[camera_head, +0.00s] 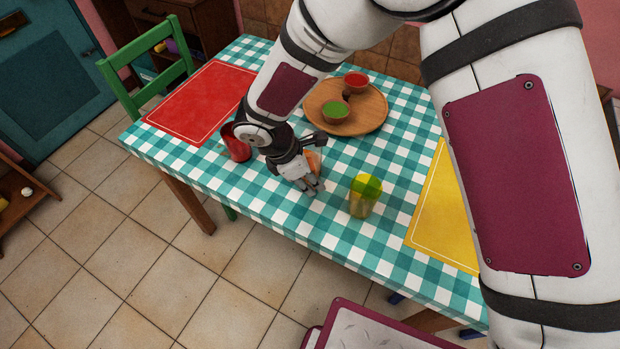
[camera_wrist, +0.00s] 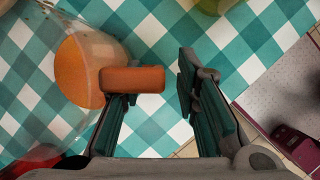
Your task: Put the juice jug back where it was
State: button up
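The juice jug is clear with orange juice (camera_wrist: 80,72) inside. It stands on the checked cloth at the left of the wrist view, with its orange-brown handle (camera_wrist: 135,80) pointing toward my gripper (camera_wrist: 158,72). The gripper's fingers are apart. The handle's end lies between them, over the left finger's tip, with a clear gap to the right finger. I cannot tell whether the left finger touches it. In the head view my gripper (camera_head: 308,187) is low over the table and hides most of the jug; only a bit of orange (camera_head: 314,161) shows beside it.
A red vessel (camera_head: 236,148) stands left of my gripper, and a yellow-green glass (camera_head: 364,197) stands to the right. Behind is a round wooden tray (camera_head: 373,106) with a red and a green bowl. A red mat (camera_head: 203,103) and a yellow mat (camera_head: 440,215) lie on the table.

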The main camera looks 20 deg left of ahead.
jog(key=v, duration=1.1)
jog(key=shift+r, duration=0.25)
jog(key=w+d+r+m, duration=0.2)
jog(key=d+r+m, duration=0.3)
jog(key=d+r, duration=0.45)
jog(key=w+d+r+m, duration=0.2)
jog(key=d+r+m, duration=0.4)
jog(key=d, duration=0.6)
jog(key=s+d+r+m+y, duration=0.1)
jog(key=s+d+r+m, duration=0.2)
jog(key=s+d+m, duration=0.4)
jog(key=s+d+r+m+t+y, duration=0.1)
jog(key=s+d+r+m+y, duration=0.1)
jog(key=s+d+m, duration=0.5)
jog(key=d+m, duration=0.1)
jog(key=d, duration=0.3)
jog(key=shift+s+d+r, duration=0.3)
jog(key=shift+s+r, duration=0.05)
jog(key=shift+r, duration=0.05)
